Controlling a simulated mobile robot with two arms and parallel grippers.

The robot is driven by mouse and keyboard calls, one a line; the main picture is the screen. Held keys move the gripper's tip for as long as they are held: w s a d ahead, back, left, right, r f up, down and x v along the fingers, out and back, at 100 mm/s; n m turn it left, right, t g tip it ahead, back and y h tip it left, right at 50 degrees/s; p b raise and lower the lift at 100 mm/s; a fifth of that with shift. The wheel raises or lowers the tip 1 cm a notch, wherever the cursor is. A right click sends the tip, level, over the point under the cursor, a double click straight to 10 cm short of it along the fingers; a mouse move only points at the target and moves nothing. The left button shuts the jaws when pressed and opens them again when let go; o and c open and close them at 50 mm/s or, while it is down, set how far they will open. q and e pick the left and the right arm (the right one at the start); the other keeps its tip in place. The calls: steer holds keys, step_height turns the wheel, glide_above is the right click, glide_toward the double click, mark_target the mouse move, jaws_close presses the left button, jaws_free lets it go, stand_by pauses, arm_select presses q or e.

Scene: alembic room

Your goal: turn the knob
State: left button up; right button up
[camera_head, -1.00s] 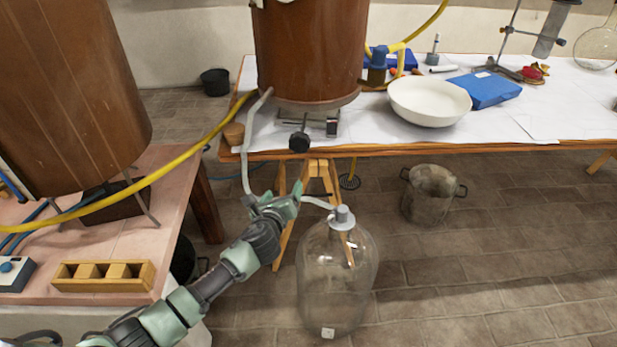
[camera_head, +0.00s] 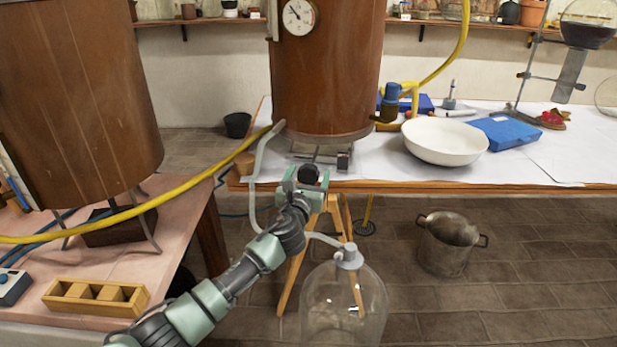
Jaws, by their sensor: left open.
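The black round knob (camera_head: 308,173) sits below the front of the copper vessel (camera_head: 325,85), at the near edge of the white-covered table. My left gripper (camera_head: 306,181) is at the knob, with its fingers open to the left and right of it. I cannot tell whether the fingers touch the knob. The gripper hides the lower part of the knob and its mount. My right gripper is not in view.
A glass demijohn (camera_head: 343,305) stands below my left gripper, with a grey hose beside the arm. A yellow hose (camera_head: 150,203) crosses on the left. A white bowl (camera_head: 446,140) is on the table. A metal pot (camera_head: 450,243) stands on the floor.

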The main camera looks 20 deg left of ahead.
arm_select(q)
steer(key=c, duration=1.4)
steer(key=shift+o, duration=0.2)
steer(key=shift+n, duration=0.4)
